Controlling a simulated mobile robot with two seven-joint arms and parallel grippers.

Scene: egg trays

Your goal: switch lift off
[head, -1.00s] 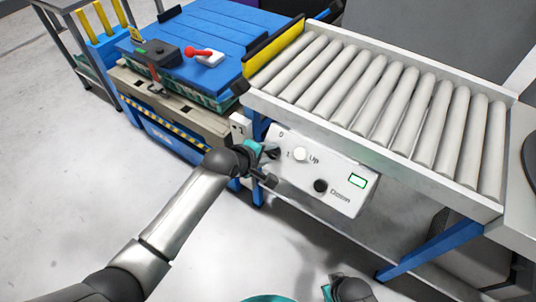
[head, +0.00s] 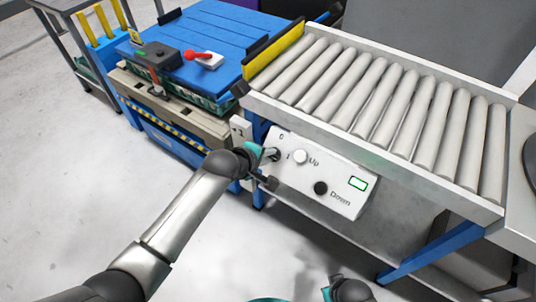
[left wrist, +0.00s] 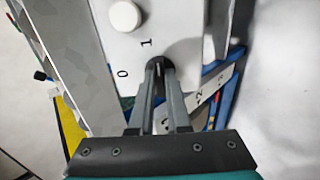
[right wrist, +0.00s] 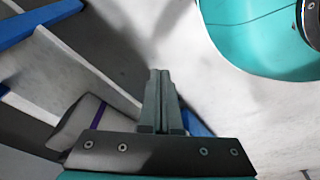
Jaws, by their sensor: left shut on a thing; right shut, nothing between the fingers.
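The lift's white control panel (head: 345,203) is fixed under the roller conveyor, with a white Up button (head: 299,157), a black Down button (head: 320,188) and a green-framed display (head: 358,183). A dark rotary switch (left wrist: 159,62) sits at its left end, by the marks 0 and 1. My left gripper (head: 272,157) is at this switch, and in the left wrist view its fingers (left wrist: 160,82) are shut on it. The fingers hide most of the switch, so I cannot tell its setting. My right gripper (right wrist: 160,78) is shut and empty, low and away from the panel.
The roller conveyor (head: 495,150) runs above the panel. A blue leg (head: 430,250) stands at the lower right. The floor at left is clear.

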